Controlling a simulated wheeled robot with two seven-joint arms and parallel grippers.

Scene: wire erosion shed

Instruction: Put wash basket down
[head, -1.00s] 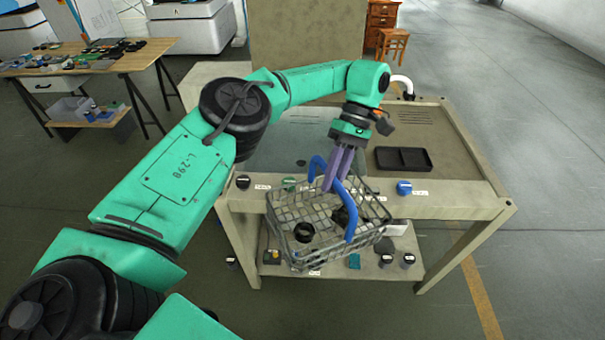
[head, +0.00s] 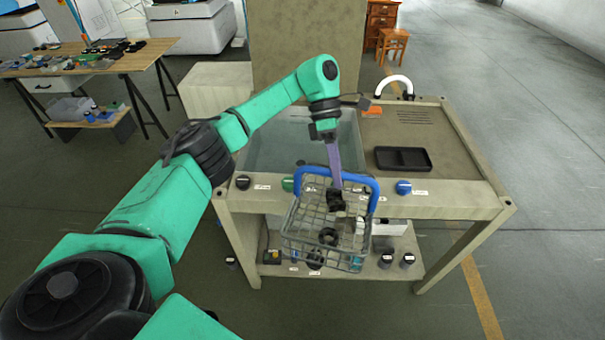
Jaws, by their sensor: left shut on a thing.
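The wash basket (head: 302,232) is a grey wire basket with a blue handle (head: 374,192). It hangs tilted in front of the wash station's front edge, with its open side partly toward me. Dark parts (head: 328,236) lie inside it. My left gripper (head: 336,182) is shut on the basket's handle, its purple fingers pointing down. The fingertips are partly hidden at the handle and a dark part. The wash station (head: 455,205) is a beige bench with a sunken basin (head: 270,150) behind the basket. My right gripper is not in view.
Knobs, including a blue one (head: 403,187), line the front edge. Bottles (head: 408,260) stand on the lower shelf. A wooden table (head: 90,60) with parts stands at left.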

